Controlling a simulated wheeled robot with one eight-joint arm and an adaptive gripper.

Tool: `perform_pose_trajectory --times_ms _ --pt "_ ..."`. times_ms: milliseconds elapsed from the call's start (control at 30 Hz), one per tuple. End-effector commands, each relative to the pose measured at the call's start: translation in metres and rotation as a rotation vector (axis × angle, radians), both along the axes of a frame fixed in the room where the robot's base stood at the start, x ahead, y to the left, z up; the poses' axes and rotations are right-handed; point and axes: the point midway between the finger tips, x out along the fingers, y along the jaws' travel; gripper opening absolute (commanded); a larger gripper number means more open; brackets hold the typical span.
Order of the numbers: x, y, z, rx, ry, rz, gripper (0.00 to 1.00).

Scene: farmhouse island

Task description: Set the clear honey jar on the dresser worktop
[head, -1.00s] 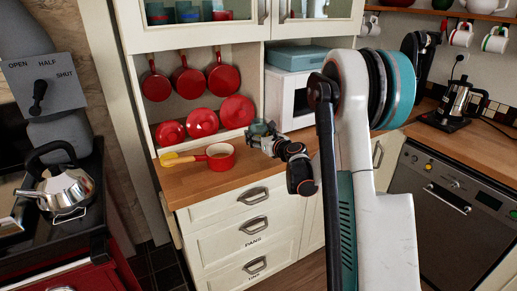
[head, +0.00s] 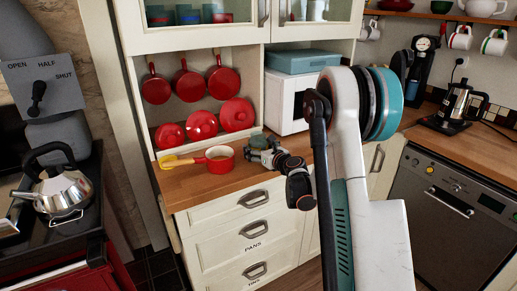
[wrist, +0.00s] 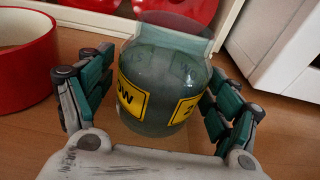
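The honey jar (wrist: 165,75) is a see-through, grey-green jar with yellow labels, upright between my fingers in the wrist view. Its base appears to rest on the wooden dresser worktop (wrist: 90,155). My gripper (wrist: 160,85) has one finger on each side of the jar, with narrow gaps showing between fingers and glass, so it looks open around it. In the head view the jar (head: 258,141) shows only in part behind my gripper (head: 262,153), low over the worktop (head: 195,187).
A white box-shaped appliance (head: 287,100) stands behind to the right. Red pans (head: 187,86) hang at the back. Bare worktop lies in front.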

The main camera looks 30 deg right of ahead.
Motion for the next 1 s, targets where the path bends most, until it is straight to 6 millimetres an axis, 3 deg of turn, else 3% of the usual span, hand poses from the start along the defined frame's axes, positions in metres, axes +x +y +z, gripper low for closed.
perform_pose_trajectory --times_ms 267,367,800,1000 --pt "0.0 0.0 0.003 0.0 0.0 0.0 0.83" --pt "-0.009 -0.001 0.005 0.0 0.0 -0.001 0.83" --pt "-0.092 -0.004 0.019 0.0 0.0 -0.003 0.83" --pt "-0.114 -0.004 0.021 0.0 0.0 -0.001 0.83"
